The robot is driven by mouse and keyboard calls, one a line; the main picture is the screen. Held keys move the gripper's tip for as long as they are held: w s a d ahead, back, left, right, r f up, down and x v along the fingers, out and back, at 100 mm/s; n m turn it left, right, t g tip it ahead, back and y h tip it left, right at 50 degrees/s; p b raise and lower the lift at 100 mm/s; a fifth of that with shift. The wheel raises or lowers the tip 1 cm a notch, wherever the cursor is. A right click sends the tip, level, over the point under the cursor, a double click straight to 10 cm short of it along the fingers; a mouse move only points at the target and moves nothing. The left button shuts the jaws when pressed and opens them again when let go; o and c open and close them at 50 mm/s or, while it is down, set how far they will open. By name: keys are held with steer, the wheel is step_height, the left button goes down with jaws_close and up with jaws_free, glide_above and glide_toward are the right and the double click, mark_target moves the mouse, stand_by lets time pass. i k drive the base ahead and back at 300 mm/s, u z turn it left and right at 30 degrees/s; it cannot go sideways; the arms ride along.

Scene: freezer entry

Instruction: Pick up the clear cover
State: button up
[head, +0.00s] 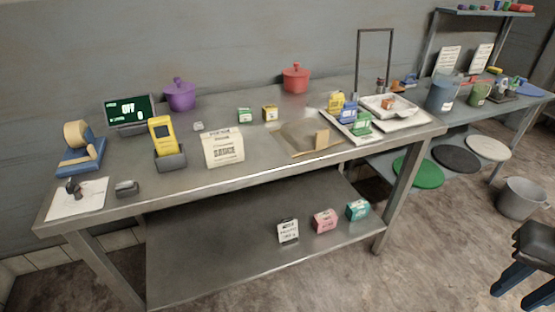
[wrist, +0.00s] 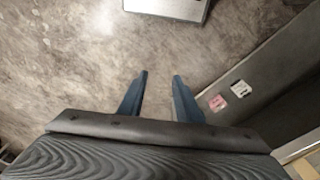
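A faint see-through sheet-like shape (head: 296,132), perhaps the clear cover, lies on the steel table (head: 250,170) right of the middle. Its outline is hard to make out, and I cannot tell whether it is flat or raised. A tan block (head: 322,138) and a thin wooden strip (head: 318,149) are at its right and front edges. My gripper (head: 510,298) is low at the bottom right of the head view, well away from the table top. In the wrist view, its two blue fingers (wrist: 160,75) are wide apart with only floor between them.
A white tray (head: 400,112) with small cartons is at the right. Red (head: 296,79) and purple (head: 180,96) pots stand behind. A metal pot (head: 521,199) is on the floor.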

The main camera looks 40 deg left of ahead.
mark_target(305, 136)
steer(key=k, duration=0.35)
steer(key=u, duration=0.75)
steer(key=i, duration=0.5)
